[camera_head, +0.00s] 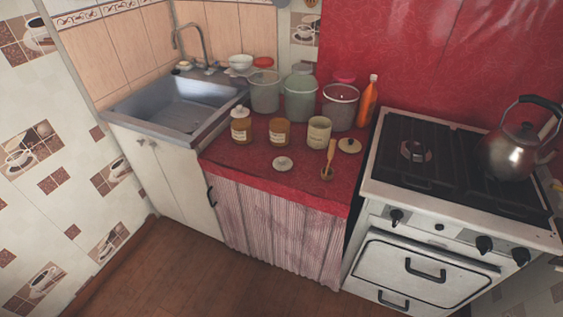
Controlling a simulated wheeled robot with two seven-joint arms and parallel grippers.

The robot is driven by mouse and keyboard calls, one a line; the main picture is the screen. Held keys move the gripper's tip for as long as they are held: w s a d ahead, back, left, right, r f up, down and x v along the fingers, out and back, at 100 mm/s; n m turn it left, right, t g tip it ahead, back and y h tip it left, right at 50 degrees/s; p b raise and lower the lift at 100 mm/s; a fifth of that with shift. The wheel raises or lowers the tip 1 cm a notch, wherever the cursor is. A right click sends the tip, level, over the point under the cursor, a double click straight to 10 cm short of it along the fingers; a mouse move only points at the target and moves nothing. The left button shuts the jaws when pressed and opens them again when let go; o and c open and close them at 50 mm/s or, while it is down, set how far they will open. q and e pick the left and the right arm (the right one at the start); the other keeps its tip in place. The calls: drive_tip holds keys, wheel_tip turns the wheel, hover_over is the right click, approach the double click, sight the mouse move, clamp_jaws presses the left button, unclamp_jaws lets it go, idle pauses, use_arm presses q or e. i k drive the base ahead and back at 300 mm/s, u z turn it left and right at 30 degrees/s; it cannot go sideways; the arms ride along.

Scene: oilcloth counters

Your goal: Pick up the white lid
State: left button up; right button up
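The white lid (282,163) is a small round disc with a knob. It lies flat on the red oilcloth counter (250,172), near the front edge. Behind it stand a brown jar with a white lid (240,125), a brown jar (279,132) and a pale open-looking jar (318,132). A tan lid (349,145) lies farther right, beside the pale jar. Neither of my grippers shows in the head view.
A wooden-handled utensil (330,158) stands right of the white lid. Large canisters (300,97) and an orange bottle (368,100) line the back. The sink (180,104) is left; the stove (440,185) with a kettle (517,148) is right.

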sight(283, 163)
drive_tip(key=k, duration=1.65)
drive_tip(key=u, duration=0.9)
drive_tip(key=i, duration=3.25)
drive_tip(key=z, duration=3.35)
